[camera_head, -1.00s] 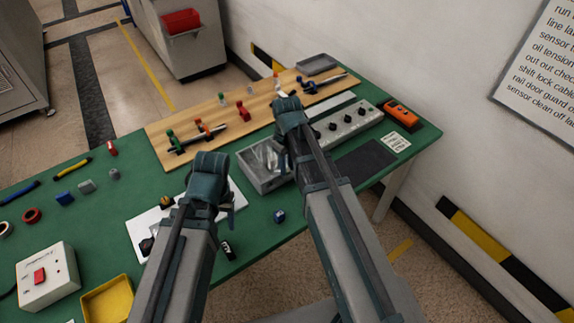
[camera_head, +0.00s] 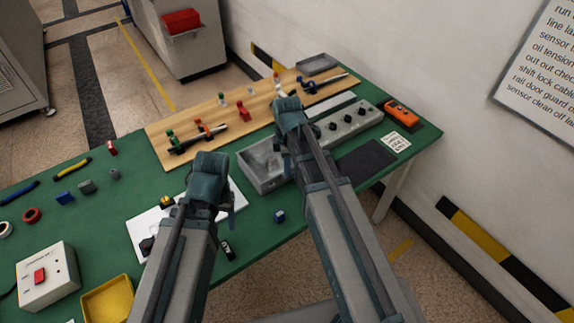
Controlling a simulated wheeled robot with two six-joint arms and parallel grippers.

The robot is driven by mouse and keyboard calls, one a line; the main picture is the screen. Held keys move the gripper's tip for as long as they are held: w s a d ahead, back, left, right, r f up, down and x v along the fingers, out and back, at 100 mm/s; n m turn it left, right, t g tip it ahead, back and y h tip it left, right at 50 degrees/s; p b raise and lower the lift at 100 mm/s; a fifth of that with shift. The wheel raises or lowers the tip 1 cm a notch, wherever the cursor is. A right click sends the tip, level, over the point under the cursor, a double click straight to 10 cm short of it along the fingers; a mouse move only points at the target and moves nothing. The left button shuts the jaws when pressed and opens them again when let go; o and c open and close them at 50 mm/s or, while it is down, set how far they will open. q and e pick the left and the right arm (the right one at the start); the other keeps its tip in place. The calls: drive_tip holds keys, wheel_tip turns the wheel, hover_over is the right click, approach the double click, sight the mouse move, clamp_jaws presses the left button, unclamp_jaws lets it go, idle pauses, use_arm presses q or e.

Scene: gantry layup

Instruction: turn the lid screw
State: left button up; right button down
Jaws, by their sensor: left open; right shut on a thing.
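A grey open-looking box (camera_head: 257,176) stands on the green table, just left of my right arm. Its inside shows as plain grey. My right gripper (camera_head: 288,112) is over the far right end of the box, beside the grey knob panel. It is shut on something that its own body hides. I cannot make out the lid screw in this view. My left gripper (camera_head: 208,190) is open and empty over the white sheet (camera_head: 143,226), to the left of the box and apart from it. Its fingertips are mostly hidden.
A wooden board (camera_head: 187,117) with clamps and small parts lies behind. The knob panel (camera_head: 350,123), an orange meter (camera_head: 400,113) and a dark mat (camera_head: 365,160) are at right. A yellow tray (camera_head: 108,302) is front left.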

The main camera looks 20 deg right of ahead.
drive_tip(key=shift+n, duration=0.9)
drive_tip(key=c, duration=0.7)
unclamp_jaws()
wheel_tip(320, 180, up, 14)
drive_tip(key=p, duration=1.4)
drive_tip(key=shift+f, duration=0.1)
